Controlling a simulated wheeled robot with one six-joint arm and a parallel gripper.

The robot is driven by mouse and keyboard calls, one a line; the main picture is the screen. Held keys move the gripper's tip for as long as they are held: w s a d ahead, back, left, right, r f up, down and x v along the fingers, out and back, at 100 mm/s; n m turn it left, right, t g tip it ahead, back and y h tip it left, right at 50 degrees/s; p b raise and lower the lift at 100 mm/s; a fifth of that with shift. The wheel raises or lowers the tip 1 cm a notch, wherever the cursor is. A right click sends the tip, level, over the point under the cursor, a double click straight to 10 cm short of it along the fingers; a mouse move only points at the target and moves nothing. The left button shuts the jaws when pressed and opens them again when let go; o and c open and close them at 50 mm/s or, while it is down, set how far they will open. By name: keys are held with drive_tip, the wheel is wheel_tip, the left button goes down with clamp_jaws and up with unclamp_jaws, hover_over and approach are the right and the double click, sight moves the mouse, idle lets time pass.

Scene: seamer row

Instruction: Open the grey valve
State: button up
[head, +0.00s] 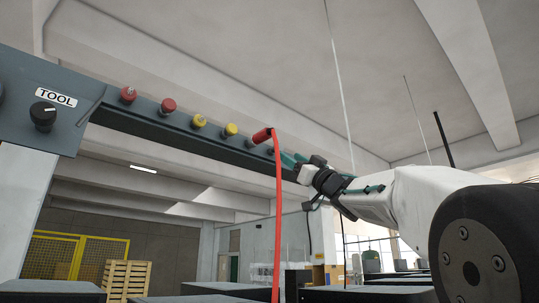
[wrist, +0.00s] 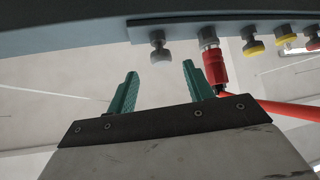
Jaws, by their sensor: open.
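The grey valve (wrist: 158,48) is a small grey knob under the dark rail in the wrist view. It appears just past my gripper's fingertips, in line with the gap between them. My gripper (wrist: 160,72) is open, with two green fingers and nothing between them. In the head view my gripper (head: 287,157) reaches up to the right part of the rail. There the grey valve is mostly hidden and I cannot make it out clearly.
A red connector (wrist: 215,70) with a red hose (head: 278,210) hangs close beside the right finger in the wrist view. Yellow knobs (head: 199,120) and red knobs (head: 128,94) line the rail (head: 180,133). A TOOL panel (head: 50,105) with a black knob is at left.

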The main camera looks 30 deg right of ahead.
sight(282, 150)
drive_tip(key=x, duration=0.7)
drive_tip(key=shift+w+a+r, duration=0.15)
drive_tip(key=shift+r, duration=0.05)
